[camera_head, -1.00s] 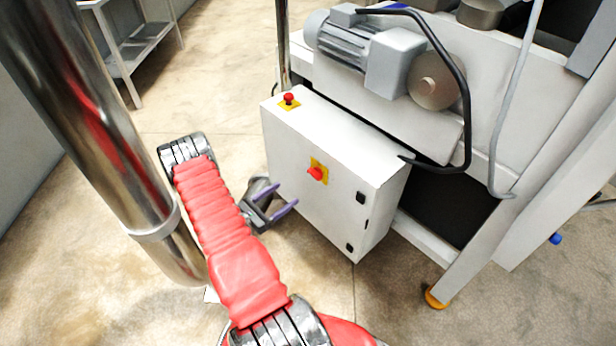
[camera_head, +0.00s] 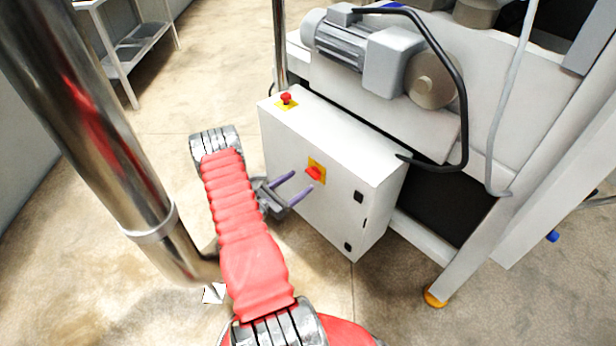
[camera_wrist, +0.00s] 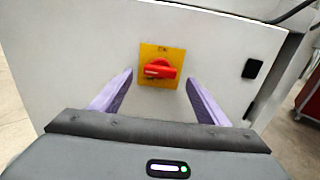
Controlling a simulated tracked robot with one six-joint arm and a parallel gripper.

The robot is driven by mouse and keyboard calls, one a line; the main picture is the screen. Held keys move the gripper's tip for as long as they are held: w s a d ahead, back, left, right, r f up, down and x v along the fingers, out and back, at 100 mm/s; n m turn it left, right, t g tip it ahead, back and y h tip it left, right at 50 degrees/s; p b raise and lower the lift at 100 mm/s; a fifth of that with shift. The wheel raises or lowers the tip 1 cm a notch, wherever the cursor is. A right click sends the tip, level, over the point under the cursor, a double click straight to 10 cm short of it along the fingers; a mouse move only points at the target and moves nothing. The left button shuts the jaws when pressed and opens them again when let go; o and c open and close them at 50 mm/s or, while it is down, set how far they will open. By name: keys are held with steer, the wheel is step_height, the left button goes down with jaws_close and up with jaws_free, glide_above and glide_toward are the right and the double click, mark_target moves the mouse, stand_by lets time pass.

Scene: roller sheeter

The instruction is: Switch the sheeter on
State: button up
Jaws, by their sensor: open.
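The sheeter's white control cabinet (camera_head: 290,150) stands right of my arm. On its front is a red rotary switch (camera_head: 314,173) on a yellow plate. In the wrist view the red switch (camera_wrist: 160,69) shows its handle lying roughly level on the yellow plate (camera_wrist: 161,52), which has small lettering that I cannot read fully. My gripper (camera_head: 302,184) is open and empty, its two purple fingers pointing at the cabinet front. In the wrist view my gripper (camera_wrist: 158,94) has one finger on each side of the switch, apart from it.
A red mushroom button (camera_head: 286,98) on a yellow plate sits on top of the cabinet. A motor (camera_head: 345,40) and a black bent bar (camera_head: 460,90) are above and right. A metal shelf (camera_head: 135,45) stands at the back left. The floor left of the cabinet is clear.

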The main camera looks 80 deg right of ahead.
mark_target(310, 175)
steer(key=x, duration=0.5)
steer(key=shift+s+d, duration=0.2)
steer(key=shift+d, duration=0.05)
steer(key=c, duration=1)
